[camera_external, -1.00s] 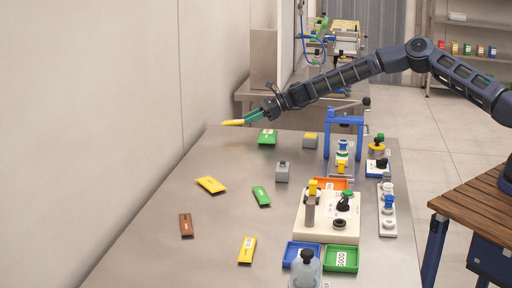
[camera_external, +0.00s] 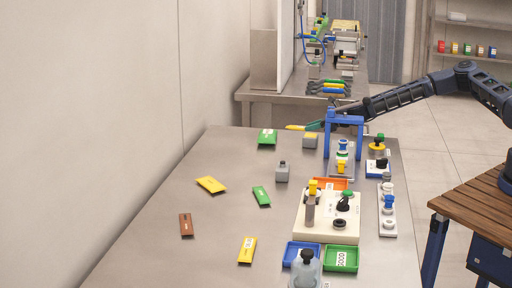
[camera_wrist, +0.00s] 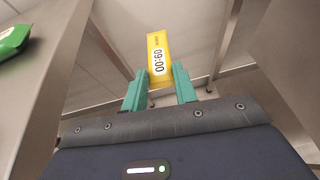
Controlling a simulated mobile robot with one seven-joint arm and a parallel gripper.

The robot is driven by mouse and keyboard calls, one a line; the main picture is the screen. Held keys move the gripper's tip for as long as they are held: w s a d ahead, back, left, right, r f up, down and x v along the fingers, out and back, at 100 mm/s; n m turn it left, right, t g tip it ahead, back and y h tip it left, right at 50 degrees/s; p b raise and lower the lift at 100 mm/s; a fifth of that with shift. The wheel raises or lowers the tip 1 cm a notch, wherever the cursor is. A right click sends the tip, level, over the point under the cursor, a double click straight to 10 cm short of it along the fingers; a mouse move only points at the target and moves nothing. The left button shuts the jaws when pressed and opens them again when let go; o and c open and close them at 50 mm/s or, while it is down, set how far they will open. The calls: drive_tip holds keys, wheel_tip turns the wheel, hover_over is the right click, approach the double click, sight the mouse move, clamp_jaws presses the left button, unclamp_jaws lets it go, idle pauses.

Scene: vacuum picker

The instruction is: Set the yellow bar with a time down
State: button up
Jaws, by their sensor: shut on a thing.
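My gripper (camera_external: 310,126) is shut on a yellow bar (camera_external: 293,127), held above the far edge of the steel table. In the wrist view the bar (camera_wrist: 159,58) sticks out past the teal fingertips (camera_wrist: 159,82), with a printed time on a white label that I cannot read surely. A second yellow bar (camera_external: 247,250) with a pale label lies at the table's near part. A third yellow bar (camera_external: 210,184) lies at the left; its marking is too small to read.
A blue frame (camera_external: 345,119) stands close right of my gripper. A cream fixture (camera_external: 313,231) stands at the right. The left side has free room.

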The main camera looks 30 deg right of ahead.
drive_tip(key=s+d+r+m+t+h, duration=0.25)
drive_tip(key=s+d+m+h, duration=0.6)
drive_tip(key=s+d, duration=1.35)
wheel_tip(320, 180, up, 29)
drive_tip(key=w+a+f, duration=0.2)
drive_tip(key=a, duration=0.6)
drive_tip(key=w+a+f, duration=0.1)
drive_tip(key=a+f, duration=0.2)
drive_tip(key=a, duration=0.4)
wheel_tip(320, 180, up, 5)
hover_over(299, 168)
drive_tip(key=shift+n+t, duration=0.25)
drive_tip(key=shift+t, duration=0.1)
wheel_tip(299, 168, down, 25)
drive_tip(key=shift+w, duration=0.1)
